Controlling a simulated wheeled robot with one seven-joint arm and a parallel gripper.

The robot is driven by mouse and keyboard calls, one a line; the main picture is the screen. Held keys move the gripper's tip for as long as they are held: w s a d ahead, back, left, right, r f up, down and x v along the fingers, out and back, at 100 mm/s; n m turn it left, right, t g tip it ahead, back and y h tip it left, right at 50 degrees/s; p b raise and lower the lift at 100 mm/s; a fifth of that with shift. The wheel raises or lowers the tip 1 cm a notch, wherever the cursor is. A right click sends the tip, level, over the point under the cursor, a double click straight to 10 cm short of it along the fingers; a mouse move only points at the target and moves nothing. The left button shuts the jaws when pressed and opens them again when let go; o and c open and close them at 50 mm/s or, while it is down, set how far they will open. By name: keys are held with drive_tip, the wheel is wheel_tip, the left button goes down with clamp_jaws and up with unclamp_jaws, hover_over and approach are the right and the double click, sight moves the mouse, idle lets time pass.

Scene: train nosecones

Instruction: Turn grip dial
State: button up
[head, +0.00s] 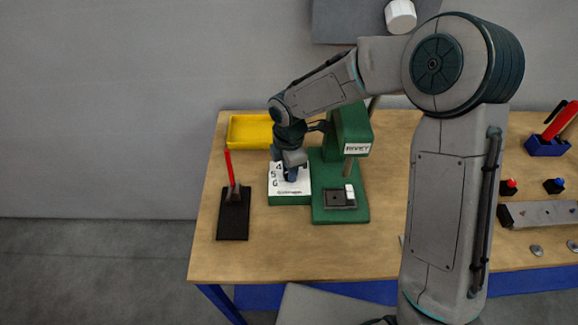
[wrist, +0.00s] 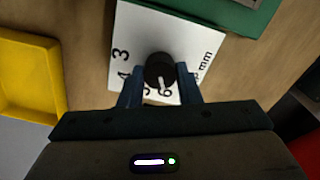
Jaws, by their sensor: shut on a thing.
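The grip dial is a round black knob (wrist: 160,70) with a white pointer mark, on a white plate (wrist: 125,50) printed with numbers and "mm". In the wrist view the pointer lies between the 5 and the 6, nearer the 6. My gripper (wrist: 160,84) has its two blue fingers on either side of the knob, shut on it. In the head view my gripper (head: 290,174) comes down from above onto the white plate (head: 302,183) on its green base, and its fingers hide the knob.
A green press (head: 350,125) labelled "RIVET" stands just right of the dial plate. A yellow tray (head: 248,131) lies behind it at left. Red and blue buttons (head: 509,186) sit far right. The front middle table is clear.

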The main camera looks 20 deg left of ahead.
idle(0.4)
drive_tip(key=o, duration=1)
drive_tip(key=shift+c, duration=0.2)
wheel_tip(320, 180, up, 14)
drive_tip(key=b, duration=0.1)
